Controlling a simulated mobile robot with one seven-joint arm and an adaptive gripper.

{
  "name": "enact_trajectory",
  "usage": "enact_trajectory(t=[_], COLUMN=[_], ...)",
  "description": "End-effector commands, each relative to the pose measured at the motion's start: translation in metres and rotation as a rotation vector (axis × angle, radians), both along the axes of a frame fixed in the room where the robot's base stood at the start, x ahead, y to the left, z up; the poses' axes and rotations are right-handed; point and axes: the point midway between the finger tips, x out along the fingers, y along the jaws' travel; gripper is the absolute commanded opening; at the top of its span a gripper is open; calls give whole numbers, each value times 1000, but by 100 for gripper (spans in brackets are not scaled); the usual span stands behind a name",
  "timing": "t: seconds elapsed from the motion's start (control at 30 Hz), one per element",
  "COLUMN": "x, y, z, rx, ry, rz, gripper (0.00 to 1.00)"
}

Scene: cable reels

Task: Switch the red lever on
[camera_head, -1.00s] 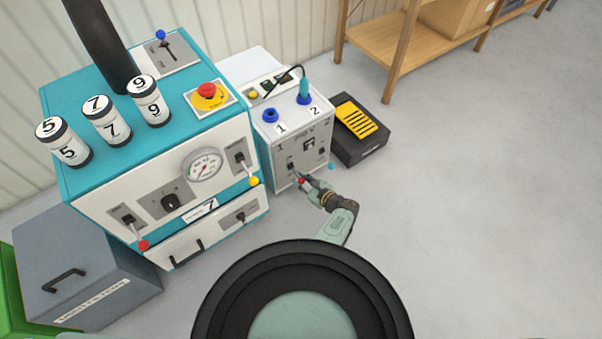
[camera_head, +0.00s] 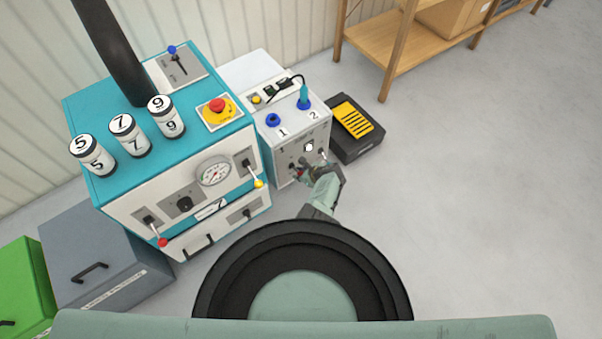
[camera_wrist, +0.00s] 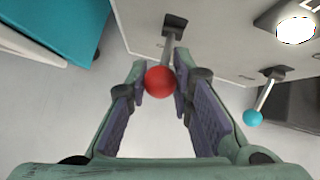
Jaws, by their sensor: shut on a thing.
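The red lever (camera_wrist: 160,81) has a red ball knob on a thin metal stem, which comes out of a dark slot in the front of the white box. My gripper (camera_wrist: 161,92) is shut on this knob, with one fingertip on each side of it. In the head view my gripper (camera_head: 302,174) is at the lower front of the white box (camera_head: 296,141) and mostly hides the lever. A round white lamp (camera_head: 308,147) on that front looks bright, and it also shows in the wrist view (camera_wrist: 296,30).
A cyan-knobbed lever (camera_wrist: 252,117) is right of my gripper on the same front. The teal machine (camera_head: 120,190) with another red-knobbed lever (camera_head: 162,242) stands left. A black box with a yellow pedal (camera_head: 352,117) is at the right. Floor farther right is clear.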

Motion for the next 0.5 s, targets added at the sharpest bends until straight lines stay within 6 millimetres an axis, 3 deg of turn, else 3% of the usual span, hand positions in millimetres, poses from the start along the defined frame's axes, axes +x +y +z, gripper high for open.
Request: enact_trajectory(t=[0.3, 0.33, 0.5], x=[2, 2, 2], y=[0, 0, 0], z=[1, 1, 1], rx=[-2, -3, -2], ry=[-3, -3, -3], rz=[0, -1, 0], gripper=[0, 22, 33])
